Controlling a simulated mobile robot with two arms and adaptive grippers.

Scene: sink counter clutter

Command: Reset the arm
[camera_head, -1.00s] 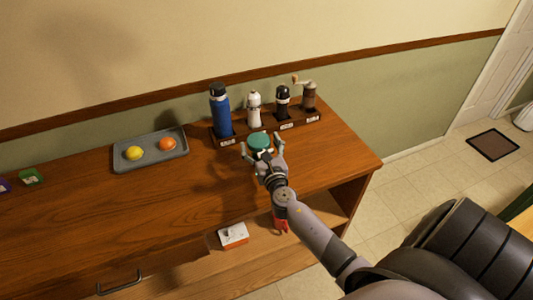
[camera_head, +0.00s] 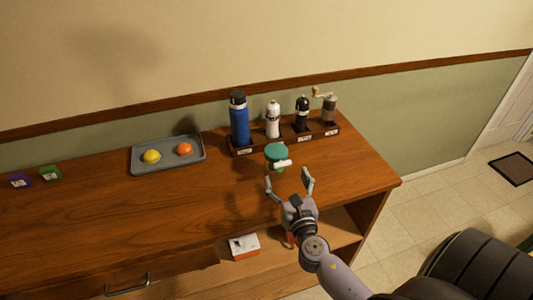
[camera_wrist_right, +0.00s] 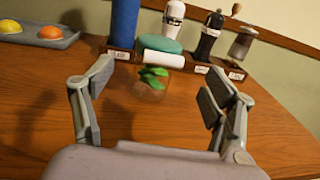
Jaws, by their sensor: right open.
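My right gripper (camera_head: 289,180) is open and empty above the wooden counter (camera_head: 200,207), on the front side of a teal-lidded jar (camera_head: 277,152). Its fingers are apart from the jar. In the right wrist view, the spread fingers (camera_wrist_right: 157,98) frame the clear jar (camera_wrist_right: 150,88), which stands upright with green leaves showing inside. A white bar, perhaps a handle, shows across the jar below the lid. My left gripper is not in view.
Behind the jar, a wooden rack (camera_head: 287,138) holds a blue bottle (camera_head: 239,121), white and black mills and a hand grinder. A grey tray (camera_head: 137,161) holds a lemon and an orange. A white-and-red box (camera_head: 244,246) is on the lower shelf.

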